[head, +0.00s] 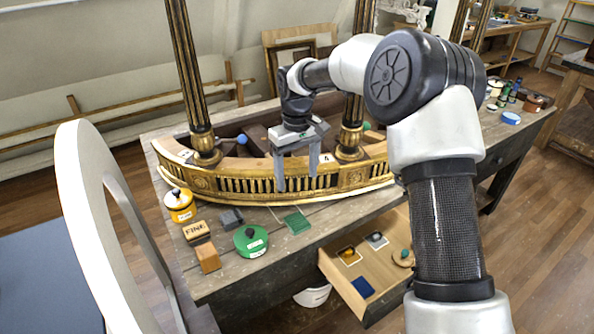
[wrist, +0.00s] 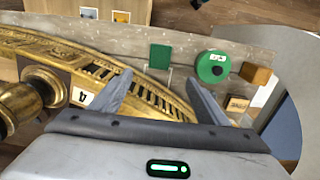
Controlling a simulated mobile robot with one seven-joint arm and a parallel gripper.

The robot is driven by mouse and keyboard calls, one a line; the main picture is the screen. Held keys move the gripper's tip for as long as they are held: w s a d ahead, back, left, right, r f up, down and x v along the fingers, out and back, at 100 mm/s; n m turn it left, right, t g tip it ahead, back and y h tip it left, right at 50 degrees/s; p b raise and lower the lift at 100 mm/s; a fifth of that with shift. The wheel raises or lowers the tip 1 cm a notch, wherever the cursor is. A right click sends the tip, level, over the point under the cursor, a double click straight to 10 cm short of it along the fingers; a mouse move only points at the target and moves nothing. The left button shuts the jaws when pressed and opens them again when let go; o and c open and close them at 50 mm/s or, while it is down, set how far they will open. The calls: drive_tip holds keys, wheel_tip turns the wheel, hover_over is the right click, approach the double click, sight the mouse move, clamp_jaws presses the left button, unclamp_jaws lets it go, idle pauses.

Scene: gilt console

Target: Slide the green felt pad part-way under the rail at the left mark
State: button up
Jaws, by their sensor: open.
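The green felt pad (head: 297,222) lies flat on the grey tabletop, just in front of the gilt rail (head: 262,186) and apart from it. The pad also shows in the wrist view (wrist: 160,56), beyond the rail's edge. My gripper (head: 297,184) is open and empty, fingers pointing down in front of the rail's face, above and behind the pad. In the wrist view the two fingers (wrist: 158,80) are spread wide with nothing between them. Thin pale lines show on the tabletop near the pad; I cannot tell which is the left mark.
A green round tin (head: 251,240), a dark grey block (head: 231,217), a wooden "FINE" block (head: 196,231), an orange-brown block (head: 207,257) and a yellow tin (head: 180,206) stand left of the pad. An open drawer (head: 345,290) juts out below right. Gilt columns rise behind the rail.

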sight(297, 221)
wheel_tip(297, 221, down, 17)
drive_tip(key=shift+r+p, duration=0.2)
drive_tip(key=shift+p, duration=0.3)
drive_tip(key=c, duration=1.1)
